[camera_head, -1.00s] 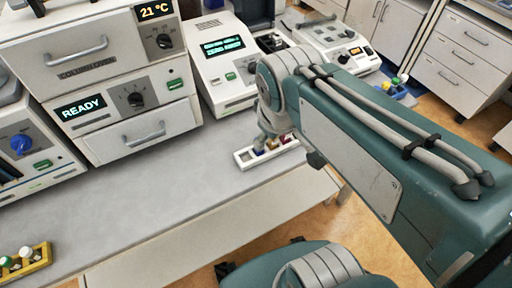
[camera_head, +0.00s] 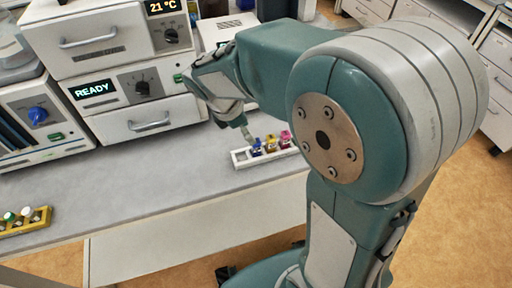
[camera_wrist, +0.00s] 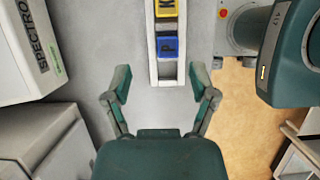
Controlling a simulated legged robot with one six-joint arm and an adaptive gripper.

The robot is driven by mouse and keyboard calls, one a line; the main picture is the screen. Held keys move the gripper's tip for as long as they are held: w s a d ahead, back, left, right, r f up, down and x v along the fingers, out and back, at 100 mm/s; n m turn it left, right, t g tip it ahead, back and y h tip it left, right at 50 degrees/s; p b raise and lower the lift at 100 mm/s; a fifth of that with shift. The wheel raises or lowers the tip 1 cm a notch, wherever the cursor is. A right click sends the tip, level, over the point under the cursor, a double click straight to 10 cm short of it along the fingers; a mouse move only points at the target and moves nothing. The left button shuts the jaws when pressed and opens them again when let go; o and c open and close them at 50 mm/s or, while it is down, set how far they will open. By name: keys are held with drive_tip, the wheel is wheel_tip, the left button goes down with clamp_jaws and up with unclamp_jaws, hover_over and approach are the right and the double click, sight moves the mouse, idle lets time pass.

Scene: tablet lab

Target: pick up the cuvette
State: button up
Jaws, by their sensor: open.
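A white rack (camera_head: 239,161) on the grey bench holds a blue cuvette (camera_head: 257,147), a yellow one (camera_head: 270,144) and a pink one (camera_head: 285,139). In the wrist view the rack (camera_wrist: 153,72) runs up from the middle. The blue cuvette (camera_wrist: 167,46), marked P, and the yellow cuvette (camera_wrist: 166,8), marked K, show from above; the pink one is out of view. My gripper (camera_wrist: 160,84) is open and empty, its fingers on either side of the rack's near end, short of the blue cuvette.
A spectro instrument (camera_wrist: 25,50) is at left in the wrist view. A yellow rack (camera_head: 38,222) with capped vials sits at the bench's left. The bench front (camera_head: 150,190) is clear.

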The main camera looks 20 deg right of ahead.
sight(258, 145)
drive_tip(key=x, duration=0.7)
drive_tip(key=shift+s, duration=0.4)
drive_tip(key=shift+r, duration=0.1)
clamp_jaws()
